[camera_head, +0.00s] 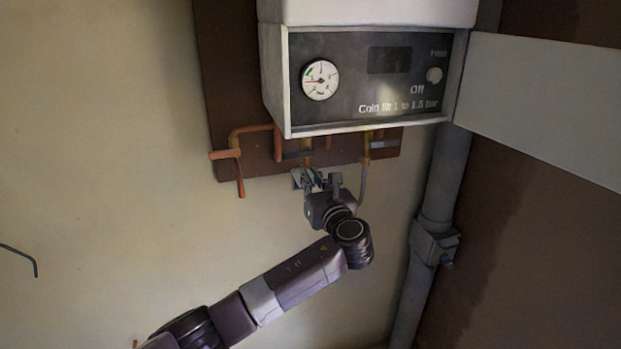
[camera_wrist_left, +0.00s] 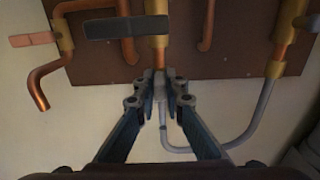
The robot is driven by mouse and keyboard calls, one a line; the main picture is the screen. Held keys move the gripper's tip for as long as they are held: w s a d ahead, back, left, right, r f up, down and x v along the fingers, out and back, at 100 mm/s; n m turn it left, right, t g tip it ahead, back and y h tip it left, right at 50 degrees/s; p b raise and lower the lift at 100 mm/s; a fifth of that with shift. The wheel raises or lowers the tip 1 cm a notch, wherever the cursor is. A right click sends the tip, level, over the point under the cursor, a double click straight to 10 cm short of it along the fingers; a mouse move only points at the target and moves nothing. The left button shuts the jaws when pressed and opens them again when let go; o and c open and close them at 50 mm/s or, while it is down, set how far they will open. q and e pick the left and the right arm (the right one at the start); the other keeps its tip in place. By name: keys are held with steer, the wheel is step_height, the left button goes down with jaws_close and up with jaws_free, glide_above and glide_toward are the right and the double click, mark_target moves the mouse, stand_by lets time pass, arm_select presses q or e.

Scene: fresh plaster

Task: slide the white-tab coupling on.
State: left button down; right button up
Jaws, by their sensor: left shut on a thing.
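My left gripper (camera_head: 318,178) is under the boiler, at the pipes, with its fingers pointing up. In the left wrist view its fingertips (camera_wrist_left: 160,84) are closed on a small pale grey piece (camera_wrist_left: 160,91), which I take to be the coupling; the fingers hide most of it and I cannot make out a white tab. A grey hose (camera_wrist_left: 238,138) loops from the right brass fitting (camera_wrist_left: 276,66) to this piece. The middle copper pipe (camera_wrist_left: 158,58) comes down just above the fingertips. I cannot tell whether piece and pipe touch. My right gripper is out of view.
The boiler (camera_head: 374,82) with its gauge (camera_head: 320,80) hangs above. A grey lever (camera_wrist_left: 125,27) crosses the middle pipe; an orange lever (camera_wrist_left: 32,40) and bent copper pipe are left. The open flap (camera_head: 545,100) and grey downpipe (camera_head: 441,185) are right.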

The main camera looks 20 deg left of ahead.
arm_select(q)
steer(key=shift+a+r, duration=0.1)
steer(key=shift+r, duration=0.6)
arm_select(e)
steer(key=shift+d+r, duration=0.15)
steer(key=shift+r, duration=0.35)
arm_select(q)
steer(key=c, duration=2.2)
jaws_free()
steer(key=shift+w+r, duration=0.1)
steer(key=shift+o, duration=1.1)
steer(key=shift+w+f, duration=0.1)
steer(key=shift+f, duration=0.2)
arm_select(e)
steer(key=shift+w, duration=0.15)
